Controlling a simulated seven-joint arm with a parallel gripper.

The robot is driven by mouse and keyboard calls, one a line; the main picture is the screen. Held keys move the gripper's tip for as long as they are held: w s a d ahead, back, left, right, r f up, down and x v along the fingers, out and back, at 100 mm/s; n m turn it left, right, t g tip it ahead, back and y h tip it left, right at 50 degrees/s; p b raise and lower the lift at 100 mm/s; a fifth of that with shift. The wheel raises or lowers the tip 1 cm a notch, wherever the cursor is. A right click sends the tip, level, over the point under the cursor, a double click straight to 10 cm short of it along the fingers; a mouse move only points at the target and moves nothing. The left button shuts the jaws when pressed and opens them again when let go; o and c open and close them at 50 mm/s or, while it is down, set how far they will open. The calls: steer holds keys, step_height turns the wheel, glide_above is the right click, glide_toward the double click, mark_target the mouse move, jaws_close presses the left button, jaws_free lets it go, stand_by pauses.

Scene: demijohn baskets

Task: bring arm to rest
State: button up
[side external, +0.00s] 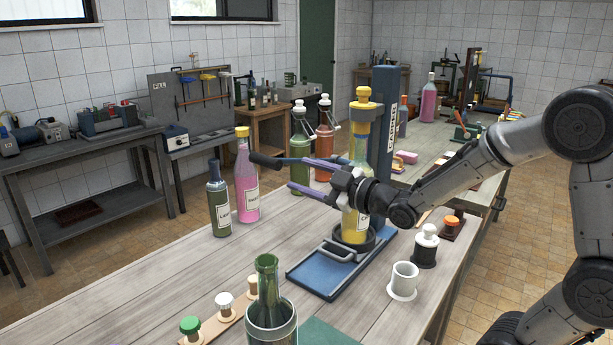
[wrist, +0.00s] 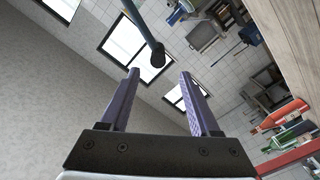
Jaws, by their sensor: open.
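My gripper (side external: 296,172) points left in the side view, with its two purple fingers apart and nothing held between them. It also shows open in the wrist view (wrist: 159,78). A lever with a blue shaft and dark grip (side external: 265,161) runs close by the fingers. In the wrist view the lever (wrist: 157,55) appears between and beyond the fingertips; I cannot tell whether they touch it. Behind my gripper, a yellow bottle (side external: 356,226) with a yellow cap stands upright on the blue base (side external: 318,281) of a stand with a tall blue column (side external: 387,105).
A pink bottle (side external: 247,185) and a dark green bottle (side external: 218,205) stand left of the gripper. A green bottle (side external: 299,140) and an orange bottle (side external: 324,145) stand behind. A white cup (side external: 404,278) and a black jar (side external: 426,250) are near the bench's right edge. Bare wood lies at left front.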

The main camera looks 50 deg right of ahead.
steer(key=s+a+r, duration=0.4)
steer(key=s+r, duration=0.2)
steer(key=r, duration=0.2)
steer(key=s+f+m+g, duration=0.3)
steer(key=s+f+g, duration=0.3)
steer(key=s, duration=0.5)
steer(key=s+a+f+m+g, duration=0.1)
steer(key=s+f+m+g, duration=0.3)
steer(key=s+f, duration=0.5)
steer(key=shift+s+a+f+m+g, duration=0.2)
steer(key=shift+s+a+m+g, duration=0.1)
steer(key=shift+s+g, duration=0.75)
steer(key=shift+w, duration=0.2)
